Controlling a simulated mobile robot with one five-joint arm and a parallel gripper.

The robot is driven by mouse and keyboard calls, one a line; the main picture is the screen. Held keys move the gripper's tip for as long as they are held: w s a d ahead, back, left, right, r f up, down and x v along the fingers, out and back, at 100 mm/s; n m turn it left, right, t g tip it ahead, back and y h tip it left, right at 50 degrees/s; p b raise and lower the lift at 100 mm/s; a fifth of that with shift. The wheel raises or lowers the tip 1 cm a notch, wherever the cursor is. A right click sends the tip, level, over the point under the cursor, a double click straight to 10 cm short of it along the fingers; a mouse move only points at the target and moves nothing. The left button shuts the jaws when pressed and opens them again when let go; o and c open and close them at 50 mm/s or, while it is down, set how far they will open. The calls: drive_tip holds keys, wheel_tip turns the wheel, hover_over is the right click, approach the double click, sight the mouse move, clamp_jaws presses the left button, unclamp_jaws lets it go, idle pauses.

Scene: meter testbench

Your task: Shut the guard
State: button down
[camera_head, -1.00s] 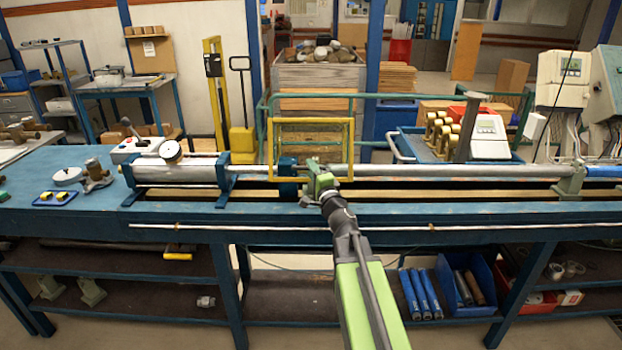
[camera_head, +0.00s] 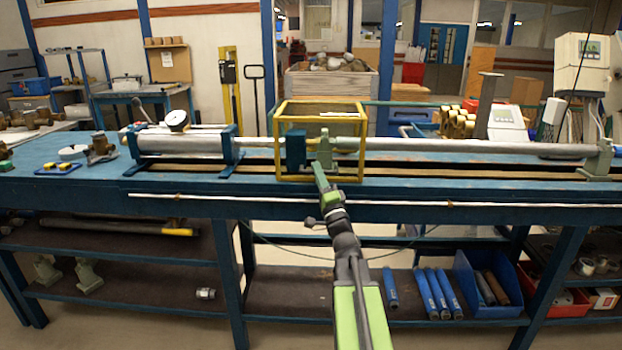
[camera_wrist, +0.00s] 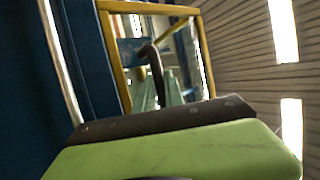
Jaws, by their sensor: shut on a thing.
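The guard is a yellow-framed box with clear sides (camera_head: 362,150) on the bench, left of centre in the head view. It stands around a blue block (camera_head: 295,150) and a green fitting (camera_head: 325,152), its lower front bar near the bench's front rail. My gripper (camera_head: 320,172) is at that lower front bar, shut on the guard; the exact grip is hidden. In the wrist view the yellow frame (camera_wrist: 114,62) rises just beyond my gripper's green and dark body. A dark hooked part (camera_wrist: 154,65) shows inside the frame.
A long grey pipe (camera_head: 450,146) runs right from the guard along the blue bench (camera_head: 440,184). A silver cylinder with a gauge (camera_head: 183,144) lies to the left. Below is a shelf with blue tubes (camera_head: 437,293). The space before the bench front is open around my arm.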

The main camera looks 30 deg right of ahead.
drive_tip(key=shift+f, duration=0.15)
drive_tip(key=c, duration=1.5)
unclamp_jaws()
drive_tip(key=shift+d+f, duration=0.1)
drive_tip(key=shift+d, duration=0.15)
drive_tip(key=shift+o, duration=0.3)
drive_tip(key=shift+s, duration=0.1)
